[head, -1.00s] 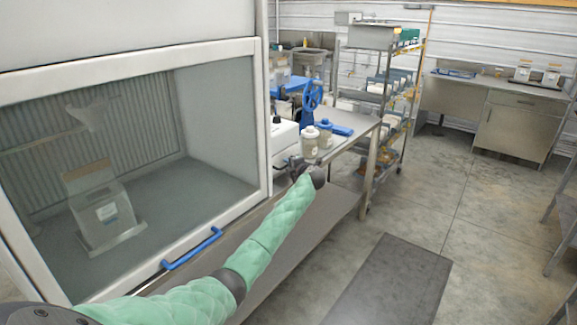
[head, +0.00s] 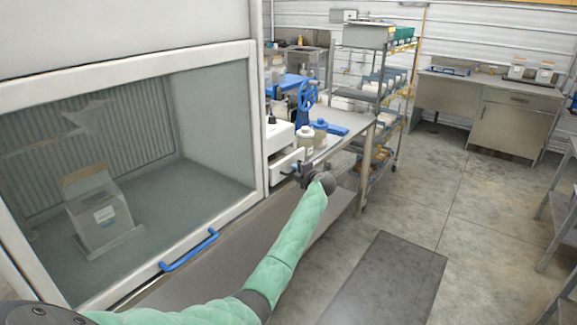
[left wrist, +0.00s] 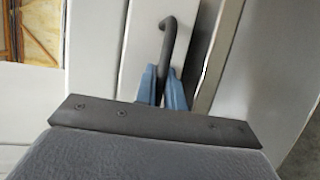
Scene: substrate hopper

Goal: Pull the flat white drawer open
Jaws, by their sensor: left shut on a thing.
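The flat white drawer (head: 284,163) sticks out of the lower front of the white machine (head: 281,139) on the metal bench. In the left wrist view the pale drawer front (left wrist: 143,45) carries a dark, bent handle (left wrist: 168,42). My left gripper (head: 299,173) is at the drawer's front; in the left wrist view its blue fingers (left wrist: 162,88) are shut on the handle, one on each side. The drawer's inside cannot be made out. My right gripper is not in view.
A glass-fronted cabinet with a blue handle (head: 190,250) stands at the left. Lidded jars (head: 306,142) and a blue handwheel (head: 307,94) are on the bench behind the drawer. A wire rack (head: 380,100) stands beyond.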

